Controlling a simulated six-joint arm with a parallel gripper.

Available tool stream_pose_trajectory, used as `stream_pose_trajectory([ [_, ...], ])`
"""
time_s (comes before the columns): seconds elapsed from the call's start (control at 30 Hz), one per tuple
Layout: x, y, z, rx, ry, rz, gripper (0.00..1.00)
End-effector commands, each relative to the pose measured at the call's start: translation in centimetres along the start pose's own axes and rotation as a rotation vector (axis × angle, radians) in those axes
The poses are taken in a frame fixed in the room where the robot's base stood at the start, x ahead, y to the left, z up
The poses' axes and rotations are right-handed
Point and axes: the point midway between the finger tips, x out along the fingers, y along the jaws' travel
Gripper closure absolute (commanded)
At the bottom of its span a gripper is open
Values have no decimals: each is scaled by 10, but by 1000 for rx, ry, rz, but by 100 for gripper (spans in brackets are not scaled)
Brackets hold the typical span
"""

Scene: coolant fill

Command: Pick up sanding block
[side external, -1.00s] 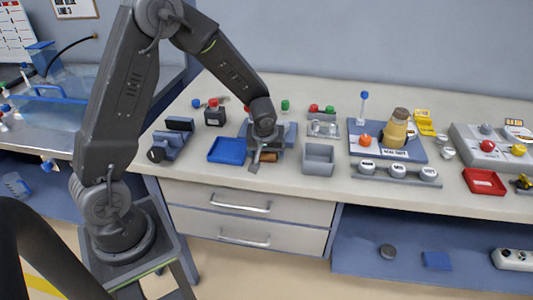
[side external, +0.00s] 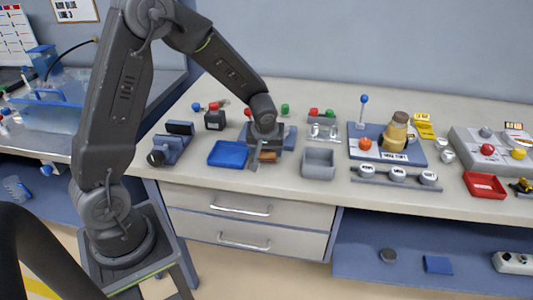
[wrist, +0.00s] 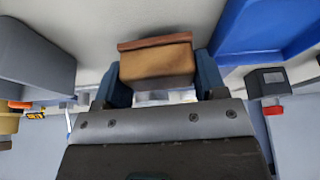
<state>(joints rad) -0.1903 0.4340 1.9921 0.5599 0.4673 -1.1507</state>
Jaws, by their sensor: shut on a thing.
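The sanding block (wrist: 155,62), tan with a reddish-brown face, sits between the two blue fingers of my gripper (wrist: 160,80) in the wrist view. My gripper is shut on it. In the side view the block (side external: 267,157) shows as a small brown patch below my gripper (side external: 263,150), near the front of the bench between the blue tray and the grey bin. I cannot tell whether the block touches the bench top.
The blue tray (side external: 228,154) is close on the left and the grey bin (side external: 318,163) close on the right. A blue-grey fixture (side external: 288,137) stands behind my gripper. The bench's front edge is near, with drawers (side external: 240,205) below.

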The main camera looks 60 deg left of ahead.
Motion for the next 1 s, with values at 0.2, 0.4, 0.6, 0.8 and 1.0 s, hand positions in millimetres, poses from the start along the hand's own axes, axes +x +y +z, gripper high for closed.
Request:
stream_pose_trajectory([
  [0.2, -32, -25, -18, -9, 4, -2, 59],
  [0.4, -54, -69, -34, -10, 5, -2, 59],
  [0.6, -70, -100, -44, -6, 3, -1, 59],
  [0.8, -77, -114, -49, -2, 2, -1, 59],
  [1.0, -78, -116, -50, 0, 1, 0, 59],
])
